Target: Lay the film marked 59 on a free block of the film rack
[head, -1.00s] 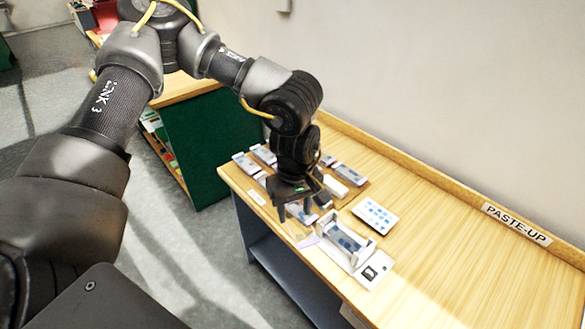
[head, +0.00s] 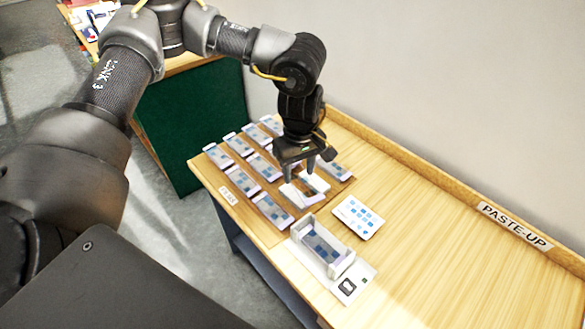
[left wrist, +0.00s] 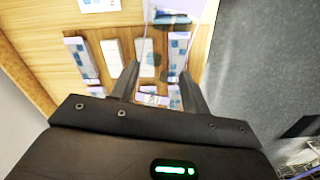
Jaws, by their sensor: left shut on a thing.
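The film rack (head: 238,205) lies at the left end of the table in the head view, with several pale blocks, most bearing blue-patterned films. My left gripper (head: 300,172) points down over the rack's right part. Below it a plain white block (head: 291,196) shows no film. In the left wrist view my left gripper (left wrist: 158,75) is shut on a thin clear film (left wrist: 206,48) with pale purple edges. Two plain white blocks (left wrist: 112,54) show beyond the fingers, one seen through or beside the film. The number 59 cannot be read. My right gripper is not in view.
A white holder with raised ends (head: 300,229) stands in front of the rack, with a blue pattern inside. A card with blue shapes (head: 358,216) lies to its right. The table right of these, by the PASTE-UP sign (head: 514,225), is clear. A wall rises behind.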

